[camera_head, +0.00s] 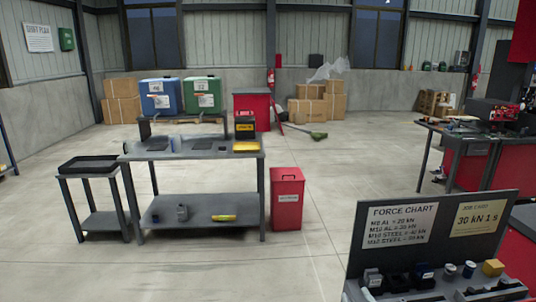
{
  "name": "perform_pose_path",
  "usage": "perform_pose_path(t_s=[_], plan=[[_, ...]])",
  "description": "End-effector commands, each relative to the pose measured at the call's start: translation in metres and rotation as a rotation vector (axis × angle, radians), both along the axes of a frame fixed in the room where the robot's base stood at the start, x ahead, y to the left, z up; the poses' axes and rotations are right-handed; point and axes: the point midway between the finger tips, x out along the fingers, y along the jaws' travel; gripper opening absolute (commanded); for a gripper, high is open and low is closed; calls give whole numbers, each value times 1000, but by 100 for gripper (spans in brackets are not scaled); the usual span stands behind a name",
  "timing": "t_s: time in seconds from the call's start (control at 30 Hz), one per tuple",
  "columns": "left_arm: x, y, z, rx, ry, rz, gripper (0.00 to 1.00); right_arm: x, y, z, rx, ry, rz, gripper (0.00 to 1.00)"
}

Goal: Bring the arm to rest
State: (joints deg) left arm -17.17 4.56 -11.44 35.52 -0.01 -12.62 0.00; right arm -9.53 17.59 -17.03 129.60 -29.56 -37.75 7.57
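Neither of my arms nor their grippers shows in the head view, so I cannot see how they are posed or whether they hold anything. In front of me and a little left stands a grey workbench (193,152) with a lower shelf. A blue bin (160,96) and a green bin (202,95) stand on a raised stand behind its top. A black and yellow box (245,126) and a yellow tray (246,146) are at its right end.
A low side table (90,168) with a black tray stands left of the bench, and a red bin (287,198) right of it. A nearer bench with a force chart board (400,224) fills the lower right. The concrete floor between is clear.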

Motion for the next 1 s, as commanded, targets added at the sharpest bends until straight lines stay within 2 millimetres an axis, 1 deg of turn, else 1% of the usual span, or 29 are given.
perform_pose_path(t_s=[0.03,0.07,0.1,0.17,0.2,0.27,0.3,0.4,0.47,0.5,0.57,0.6,0.63,0.7,0.77,0.87,0.97,1.0], plan=[[0,0,0,0,0,0,46,-18,-12,-32,58,132,-58,25],[0,0,0,0,0,0,46,-29,-17,-49,86,211,-89,25],[0,0,0,0,0,0,46,-46,-23,-72,124,315,-125,25],[0,0,0,0,0,0,46,-73,-28,-102,170,460,-168,25],[0,0,0,0,0,0,46,-91,-30,-119,195,549,-192,25],[0,0,0,0,0,0,46,-118,-31,-139,227,668,-216,25],[0,0,0,0,0,0,46,-134,-30,-150,244,738,-227,25],[0,0,0,0,0,0,46,-174,-27,-171,280,897,-249,25],[0,0,0,0,0,0,46,-197,-24,-180,297,984,-255,25],[0,0,0,0,0,0,46,-212,-22,-185,309,1041,-258,25],[0,0,0,0,0,0,46,-234,-18,-192,326,1123,-261,25],[0,0,0,0,0,0,46,-249,-15,-195,336,1176,-260,25],[0,0,0,0,0,0,46,-253,-14,-200,337,1199,-260,25],[1,0,0,0,-1,0,46,-244,-14,-221,331,1197,-262,25],[0,0,0,0,0,-1,46,-240,-14,-236,329,1202,-263,25],[0,0,0,0,0,-1,46,-236,-13,-265,327,1214,-265,25],[0,0,0,0,0,-1,46,-234,-12,-298,323,1226,-266,25],[0,0,0,0,0,-1,46,-234,-12,-314,321,1233,-267,25]])
